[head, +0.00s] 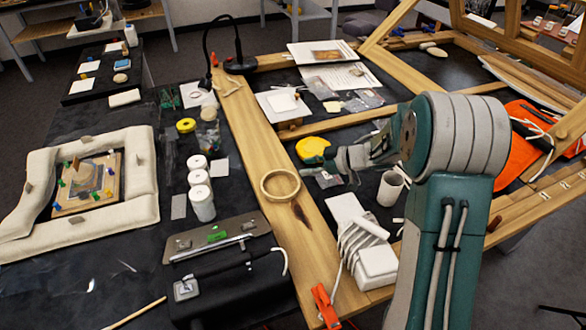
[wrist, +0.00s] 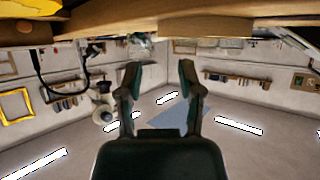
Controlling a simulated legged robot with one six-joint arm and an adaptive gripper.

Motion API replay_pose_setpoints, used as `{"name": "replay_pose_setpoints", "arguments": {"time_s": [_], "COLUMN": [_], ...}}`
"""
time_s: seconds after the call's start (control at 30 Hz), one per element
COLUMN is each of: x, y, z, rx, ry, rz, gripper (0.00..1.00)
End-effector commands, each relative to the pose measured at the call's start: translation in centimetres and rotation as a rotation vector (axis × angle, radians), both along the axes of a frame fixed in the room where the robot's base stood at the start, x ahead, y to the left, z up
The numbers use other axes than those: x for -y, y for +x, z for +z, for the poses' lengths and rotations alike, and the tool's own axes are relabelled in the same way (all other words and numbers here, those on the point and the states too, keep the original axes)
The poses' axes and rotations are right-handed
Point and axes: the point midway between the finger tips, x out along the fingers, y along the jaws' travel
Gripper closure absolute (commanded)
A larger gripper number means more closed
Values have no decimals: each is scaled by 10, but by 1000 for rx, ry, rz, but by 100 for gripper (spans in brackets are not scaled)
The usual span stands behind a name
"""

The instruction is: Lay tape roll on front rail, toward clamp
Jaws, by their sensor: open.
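The tape roll (head: 281,198), a pale tan ring, lies flat on the wooden front rail (head: 252,130), around the middle of its visible length. An orange clamp (head: 325,306) sits at the near end of that rail, below the roll in the head view. My gripper (head: 338,166) is to the right of and beyond the roll in the picture, apart from it. In the wrist view my gripper (wrist: 160,76) is open, with nothing between its fingers. The wrist view is upside down, facing walls and ceiling lights; the roll does not show there.
A black case (head: 235,285) stands left of the rail's near part. White jars (head: 202,204) stand left of the roll. A white corded block (head: 376,264) and a grey cup (head: 390,189) are right of the rail. The rail between roll and clamp looks clear.

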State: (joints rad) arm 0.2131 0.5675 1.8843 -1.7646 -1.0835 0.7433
Motion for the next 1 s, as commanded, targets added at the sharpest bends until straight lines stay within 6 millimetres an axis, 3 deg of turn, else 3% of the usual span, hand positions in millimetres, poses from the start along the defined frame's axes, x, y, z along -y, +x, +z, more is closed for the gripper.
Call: {"name": "replay_pose_setpoints", "arguments": {"time_s": [0.2, 0.47, 0.57, 0.77, 0.87, 1.0], "x": [33, 43, 44, 61, 74, 93], "y": [-13, -13, -1, 15, 10, -12], "z": [19, 34, 58, 125, 154, 186], "rx": [0, 32, 113, 283, 325, 332], "ry": [0, -15, -56, -170, -218, -276], "rz": [-2, -36, -136, -450, -608, -818], "gripper": [52, 52, 52, 52, 52, 52]}}
